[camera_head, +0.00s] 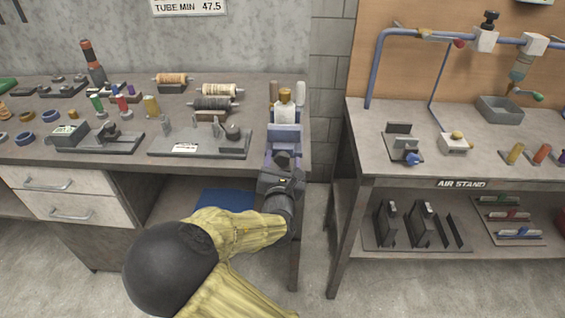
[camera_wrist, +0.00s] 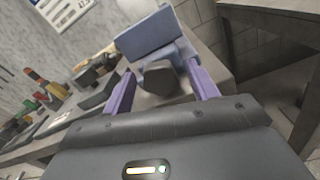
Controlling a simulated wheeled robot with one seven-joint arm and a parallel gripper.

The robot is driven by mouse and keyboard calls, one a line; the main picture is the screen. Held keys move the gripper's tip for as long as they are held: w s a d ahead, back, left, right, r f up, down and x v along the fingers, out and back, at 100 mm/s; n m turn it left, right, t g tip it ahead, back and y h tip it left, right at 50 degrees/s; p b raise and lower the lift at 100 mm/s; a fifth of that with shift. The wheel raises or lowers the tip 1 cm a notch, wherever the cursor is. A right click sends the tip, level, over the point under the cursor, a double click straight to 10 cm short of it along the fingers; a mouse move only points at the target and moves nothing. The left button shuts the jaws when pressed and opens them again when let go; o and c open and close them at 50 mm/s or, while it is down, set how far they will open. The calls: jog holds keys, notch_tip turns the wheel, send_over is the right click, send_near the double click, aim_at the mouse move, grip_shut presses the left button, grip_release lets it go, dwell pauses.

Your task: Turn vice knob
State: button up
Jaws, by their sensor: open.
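The blue-grey vice (camera_head: 284,134) is at the right end of the left bench, near its front edge. It also shows in the wrist view (camera_wrist: 150,35). Its dark rounded knob (camera_wrist: 160,80) faces me in the wrist view. My gripper (camera_wrist: 163,72) is open, with one purple finger on the left side of the knob and the other on the right. Gaps show between the knob and both fingers. In the head view my gripper (camera_head: 284,166) is right in front of the vice, and my wrist hides most of the knob.
A bottle with a yellowish top (camera_head: 285,96) stands behind the vice. Spools, a fixture plate (camera_head: 200,145) and coloured parts cover the left bench. A gap separates it from the air stand bench (camera_head: 455,170) on the right.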

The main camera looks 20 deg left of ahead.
jog(key=c, duration=1)
jog(key=shift+d+m+p, duration=0.1)
jog(key=shift+m+p, duration=0.2)
jog(key=shift+m, duration=0.3)
